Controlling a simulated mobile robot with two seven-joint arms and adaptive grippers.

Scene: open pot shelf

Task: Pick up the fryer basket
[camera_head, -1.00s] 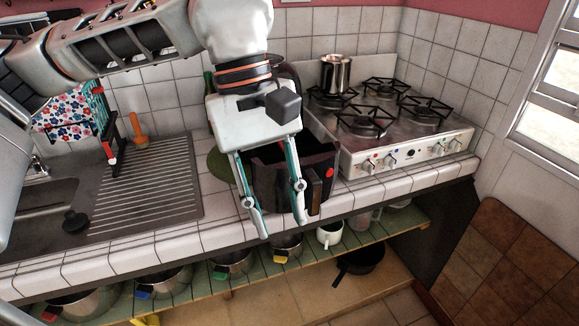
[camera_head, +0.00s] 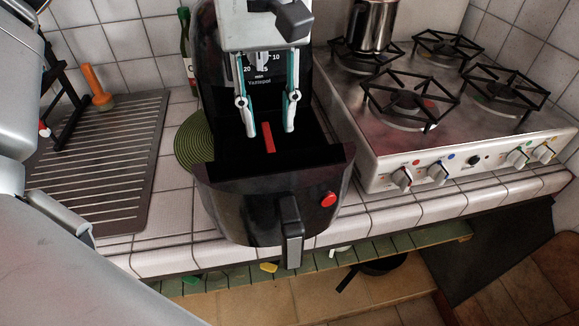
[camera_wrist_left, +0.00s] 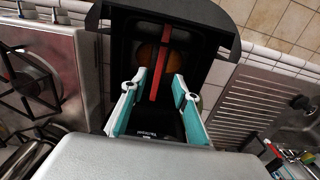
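The fryer basket (camera_head: 250,212) is a black drawer pulled out at the front of the black air fryer (camera_head: 213,85). Its handle (camera_head: 291,228) points to the front, and a red button or knob (camera_head: 328,200) shows on the right of its front. A red strip (camera_head: 268,138) lies across the inside. In the left wrist view the red strip (camera_wrist_left: 161,70) crosses a round orange-brown patch. My left gripper (camera_head: 267,132) is open and empty, fingers pointing down over the basket's opening, behind its front wall. Whether the fingers touch the basket cannot be told. My right gripper is not seen.
The gas stove (camera_head: 400,130) with a metal pot (camera_head: 370,24) stands close on the right. A round green mat (camera_head: 191,140), a bottle (camera_head: 186,45) and the ribbed drainboard (camera_head: 110,150) lie to the left. A shelf (camera_head: 400,243) runs below the counter's front edge.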

